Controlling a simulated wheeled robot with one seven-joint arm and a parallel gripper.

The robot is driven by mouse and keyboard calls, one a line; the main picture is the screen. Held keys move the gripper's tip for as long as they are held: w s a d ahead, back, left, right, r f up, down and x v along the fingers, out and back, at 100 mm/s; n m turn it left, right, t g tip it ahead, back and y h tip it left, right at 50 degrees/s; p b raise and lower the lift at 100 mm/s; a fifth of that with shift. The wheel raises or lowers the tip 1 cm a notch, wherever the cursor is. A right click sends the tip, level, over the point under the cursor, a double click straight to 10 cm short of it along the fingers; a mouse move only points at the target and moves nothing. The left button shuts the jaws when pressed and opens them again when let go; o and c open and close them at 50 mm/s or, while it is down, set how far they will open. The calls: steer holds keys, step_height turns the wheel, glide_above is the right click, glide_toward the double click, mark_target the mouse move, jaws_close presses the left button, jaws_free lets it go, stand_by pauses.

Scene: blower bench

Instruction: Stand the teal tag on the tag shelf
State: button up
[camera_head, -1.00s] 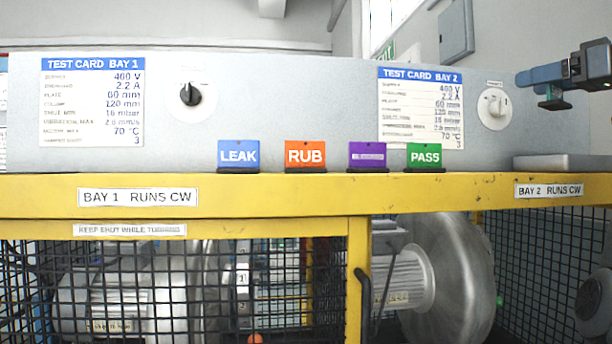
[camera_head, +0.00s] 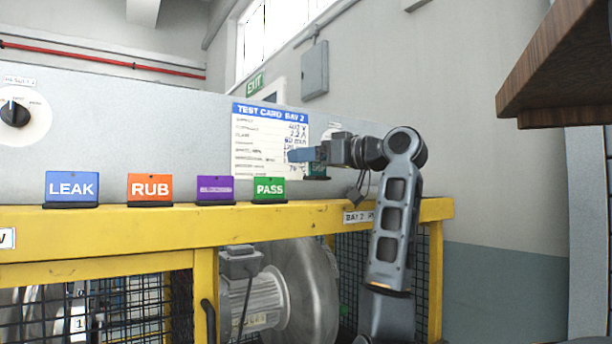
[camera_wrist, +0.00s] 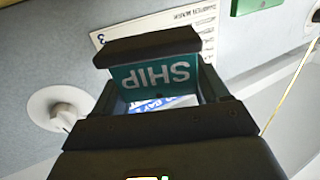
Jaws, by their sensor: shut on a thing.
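My gripper (camera_head: 308,158) is shut on the teal tag (camera_head: 316,172), in front of the blue-grey panel and above the yellow ledge (camera_head: 130,223). In the wrist view the teal tag (camera_wrist: 160,77) reads SHIP, upside down, between the dark fingers of my gripper (camera_wrist: 165,85). On the ledge stand a blue LEAK tag (camera_head: 72,187), an orange RUB tag (camera_head: 150,187), a purple tag (camera_head: 215,188) and a green PASS tag (camera_head: 269,187), each on a dark foot. My gripper is to the right of the PASS tag. No label names the tag shelf.
The Bay 2 test card (camera_head: 262,140) is on the panel behind my gripper. A knob (camera_wrist: 62,110) shows in the wrist view. A brown wooden board (camera_head: 560,65) juts in at upper right. Mesh and a blower (camera_head: 310,285) lie below the ledge. Ledge right of PASS looks bare.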

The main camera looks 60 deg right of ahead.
mark_target(308, 178)
steer(key=shift+w+a+f, duration=0.1)
steer(key=shift+w+f, duration=0.3)
steer(key=shift+f+p, duration=0.35)
steer(key=shift+f, duration=1.5)
steer(key=shift+f, duration=0.1)
steer(key=o, duration=1)
steer(key=shift+o, duration=0.2)
steer(key=shift+s, duration=0.2)
steer(key=s+a+b, duration=0.2)
steer(key=s, duration=0.9)
steer(key=shift+s, duration=0.3)
